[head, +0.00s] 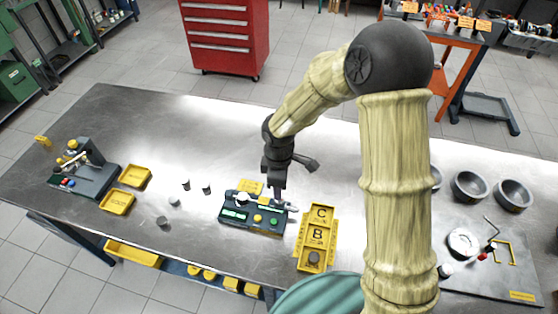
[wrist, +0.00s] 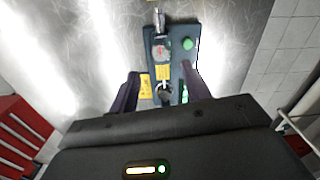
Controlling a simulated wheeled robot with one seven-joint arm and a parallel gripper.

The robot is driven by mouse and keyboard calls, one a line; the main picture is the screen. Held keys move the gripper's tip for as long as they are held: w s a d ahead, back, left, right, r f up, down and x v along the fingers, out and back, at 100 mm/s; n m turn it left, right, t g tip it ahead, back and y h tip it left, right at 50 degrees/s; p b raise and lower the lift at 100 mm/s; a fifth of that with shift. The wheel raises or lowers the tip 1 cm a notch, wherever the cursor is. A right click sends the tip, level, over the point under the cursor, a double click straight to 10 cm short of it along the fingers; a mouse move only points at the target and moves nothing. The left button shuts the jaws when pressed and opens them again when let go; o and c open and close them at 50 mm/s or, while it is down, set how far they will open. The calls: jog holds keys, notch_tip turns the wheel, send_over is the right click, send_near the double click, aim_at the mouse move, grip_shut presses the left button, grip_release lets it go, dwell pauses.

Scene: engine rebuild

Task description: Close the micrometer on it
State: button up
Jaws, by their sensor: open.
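The micrometer station (head: 254,215) is a dark green-grey block with a display, coloured buttons and a silver spindle end at its right. It stands on the steel bench. In the wrist view, the micrometer (wrist: 159,48) lies along the block, with a silver end pointing up the picture. A small dark round part (wrist: 165,92) sits near its lower end, between my fingers in the picture. I cannot tell whether the micrometer touches it. My gripper (head: 281,190) hangs above the station's right side, its fingers (wrist: 160,88) apart and nothing held between them.
A yellow lettered tray (head: 317,228) stands close right of the station. Small dark cylinders (head: 185,184) stand to its left, with yellow trays (head: 117,202) and another fixture (head: 88,175) beyond. Grey bowls (head: 470,187) and a plate with a crank (head: 510,272) are at the right.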

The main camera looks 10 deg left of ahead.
notch_tip(320, 180, up, 11)
jog(key=shift+f+b, duration=0.2)
jog(key=shift+b, duration=0.2)
jog(key=s+d+m+t, duration=0.1)
jog(key=s+d+m, duration=0.3)
jog(key=d+m, duration=0.5)
jog(key=s+d+m+t, duration=0.1)
jog(key=s+d+m, duration=0.3)
jog(key=d+m, duration=0.5)
jog(key=d, duration=0.2)
jog(key=shift+s+d+f+t, duration=0.3)
jog(key=shift+s+d+f, duration=0.05)
jog(key=shift+d+f, duration=0.05)
dwell(3.4)
